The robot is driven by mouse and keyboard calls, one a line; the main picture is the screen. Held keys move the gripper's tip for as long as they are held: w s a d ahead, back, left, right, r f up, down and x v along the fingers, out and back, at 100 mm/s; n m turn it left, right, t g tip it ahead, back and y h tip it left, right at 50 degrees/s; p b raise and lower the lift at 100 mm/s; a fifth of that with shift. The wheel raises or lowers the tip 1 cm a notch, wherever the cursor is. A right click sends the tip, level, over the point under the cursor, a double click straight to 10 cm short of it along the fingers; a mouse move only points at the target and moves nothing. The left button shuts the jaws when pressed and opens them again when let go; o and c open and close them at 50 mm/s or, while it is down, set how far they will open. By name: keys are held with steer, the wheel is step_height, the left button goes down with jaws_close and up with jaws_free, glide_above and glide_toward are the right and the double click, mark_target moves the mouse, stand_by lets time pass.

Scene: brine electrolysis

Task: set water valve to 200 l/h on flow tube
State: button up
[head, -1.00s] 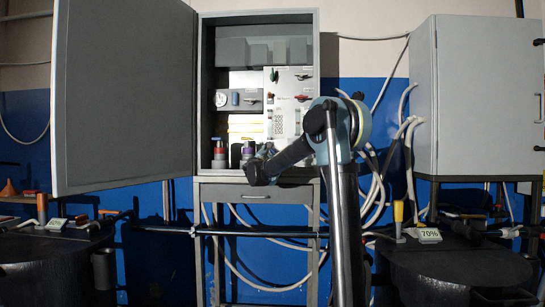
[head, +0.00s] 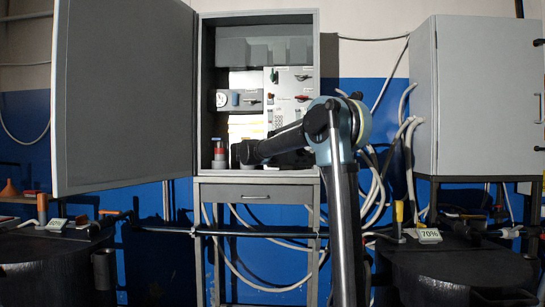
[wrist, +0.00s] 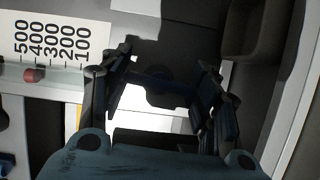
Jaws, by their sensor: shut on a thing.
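In the wrist view the flow tube scale (wrist: 55,38) is a white plate reading 500 to 100. A red float (wrist: 34,75) sits in the tube close to the 400 mark. My gripper (wrist: 160,95) has its two dark fingers well apart, shut on a dark piece between them, apparently the valve knob (wrist: 165,84); shadow blurs its outline. In the head view my arm reaches into the open cabinet (head: 207,100) and hides the gripper and the tube. A red-topped valve (head: 219,147) stands on the cabinet floor left of my arm.
The cabinet door (head: 120,95) stands wide open at left. A grey panel with a gauge (head: 222,99) and switches is behind my arm. A closed grey cabinet (head: 480,95) is at right. Dark tanks (head: 455,275) flank the space in front.

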steer(key=shift+s+d+f+m+g+y, duration=0.1)
steer(key=shift+m+g+y, duration=0.15)
steer(key=shift+m, duration=0.4)
steer(key=shift+f+m+g+y, duration=0.15)
steer(key=shift+m+g, duration=0.1)
steer(key=shift+m, duration=0.4)
steer(key=shift+r, duration=0.1)
steer(key=o, duration=1.1)
steer(key=v, duration=1.2)
